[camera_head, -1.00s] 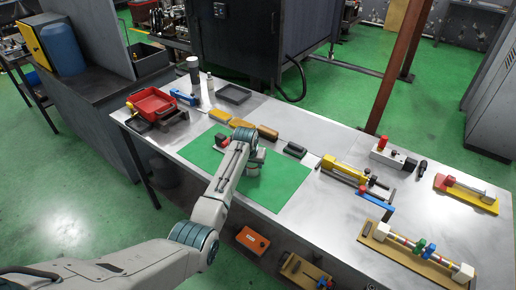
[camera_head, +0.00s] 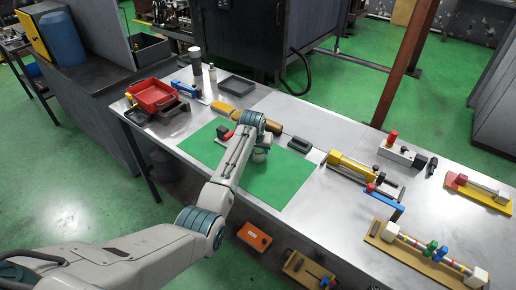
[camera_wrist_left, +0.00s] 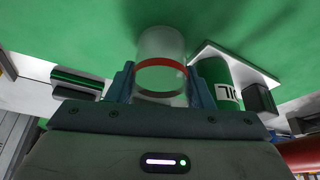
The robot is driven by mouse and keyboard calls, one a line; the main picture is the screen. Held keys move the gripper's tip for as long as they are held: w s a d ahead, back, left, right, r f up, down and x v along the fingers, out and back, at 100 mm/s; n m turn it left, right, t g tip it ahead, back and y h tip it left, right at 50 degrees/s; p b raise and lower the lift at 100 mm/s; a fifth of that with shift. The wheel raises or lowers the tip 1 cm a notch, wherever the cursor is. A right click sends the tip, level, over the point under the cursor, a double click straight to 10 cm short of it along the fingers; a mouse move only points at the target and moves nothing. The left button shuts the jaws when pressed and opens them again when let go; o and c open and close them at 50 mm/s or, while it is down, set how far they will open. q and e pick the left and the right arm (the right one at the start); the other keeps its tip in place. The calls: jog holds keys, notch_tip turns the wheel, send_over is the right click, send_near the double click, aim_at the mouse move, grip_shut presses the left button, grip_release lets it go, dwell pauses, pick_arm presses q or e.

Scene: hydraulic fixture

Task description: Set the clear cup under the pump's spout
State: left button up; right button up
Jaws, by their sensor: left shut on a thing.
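My left gripper (camera_head: 258,156) is over the green mat (camera_head: 275,190) on the metal table. In the left wrist view the left gripper (camera_wrist_left: 162,82) is shut on the clear cup (camera_wrist_left: 160,48), which has a red band. The wall of the cup sits between the two blue-grey fingers, with green beyond it. In the head view the cup is largely hidden by the gripper and wrist. I cannot tell which fixture is the pump, and no spout is clear in either view. My right gripper is not in view.
A red bin (camera_head: 155,96) and a grey tray (camera_head: 238,87) are at the table's far left. A yellow cylinder fixture (camera_head: 350,168) stands right of the mat. The mat's front part is clear.

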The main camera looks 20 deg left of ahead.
pick_arm(q)
jog(key=shift+w+f, duration=0.15)
jog(key=shift+f, duration=0.15)
jog(key=o, duration=0.8)
jog(key=shift+w+f, duration=0.2)
jog(key=shift+w, duration=0.05)
jog(key=shift+s+r, duration=0.15)
jog(key=shift+r, duration=0.3)
jog(key=shift+s+r, duration=0.2)
jog(key=shift+r, duration=0.35)
jog(key=b+v, duration=0.2)
jog(key=v, duration=0.8)
jog(key=shift+r, duration=0.3)
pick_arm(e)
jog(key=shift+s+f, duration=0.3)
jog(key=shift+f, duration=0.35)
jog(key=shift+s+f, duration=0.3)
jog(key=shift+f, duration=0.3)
pick_arm(q)
jog(key=shift+s, duration=0.15)
